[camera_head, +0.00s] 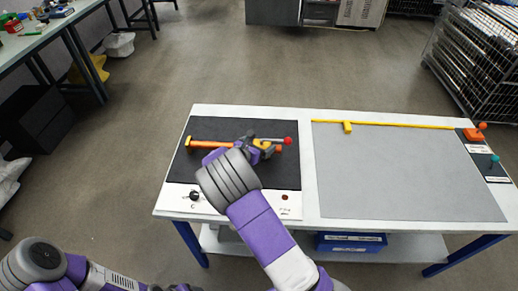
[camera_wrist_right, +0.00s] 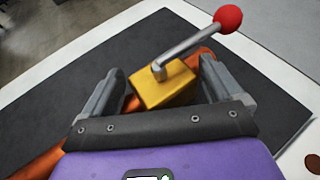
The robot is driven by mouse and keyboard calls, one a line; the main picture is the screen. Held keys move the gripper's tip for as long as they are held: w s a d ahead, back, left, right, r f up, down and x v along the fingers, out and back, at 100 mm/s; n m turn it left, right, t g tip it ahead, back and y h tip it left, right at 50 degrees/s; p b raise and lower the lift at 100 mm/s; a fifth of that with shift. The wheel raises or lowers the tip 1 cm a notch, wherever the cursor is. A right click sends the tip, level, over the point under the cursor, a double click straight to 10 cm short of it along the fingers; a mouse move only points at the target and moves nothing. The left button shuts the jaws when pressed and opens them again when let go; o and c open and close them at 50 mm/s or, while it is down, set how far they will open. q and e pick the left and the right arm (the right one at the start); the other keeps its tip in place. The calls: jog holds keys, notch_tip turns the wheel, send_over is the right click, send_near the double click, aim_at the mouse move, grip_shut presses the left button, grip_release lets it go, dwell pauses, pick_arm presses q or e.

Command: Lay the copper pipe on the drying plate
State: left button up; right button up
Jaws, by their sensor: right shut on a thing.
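The copper pipe (camera_head: 206,145) is a long orange tube lying crosswise over the dark drying plate (camera_head: 225,128) at the table's left. It carries a brass valve block (camera_wrist_right: 165,86) with a grey lever ending in a red ball (camera_wrist_right: 228,18); the ball also shows in the head view (camera_head: 288,140). My right gripper (camera_head: 260,147) is shut on the pipe at its brass block, one finger on each side in the wrist view (camera_wrist_right: 170,92). I cannot tell whether the pipe touches the plate. My right wrist hides some of the pipe. My left gripper is out of view.
Orange (camera_head: 474,134) and teal (camera_head: 493,166) levers stand at the right edge.

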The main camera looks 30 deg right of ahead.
jog(key=shift+f, duration=0.55)
jog(key=shift+f, duration=0.1)
jog(key=o, duration=1.7)
jog(key=shift+s+a+r, duration=0.1)
jog(key=shift+a+r, duration=0.1)
jog(key=shift+a, duration=0.1)
jog(key=p+v, duration=0.3)
jog(key=v, duration=0.8)
jog(key=shift+s+a, duration=0.2)
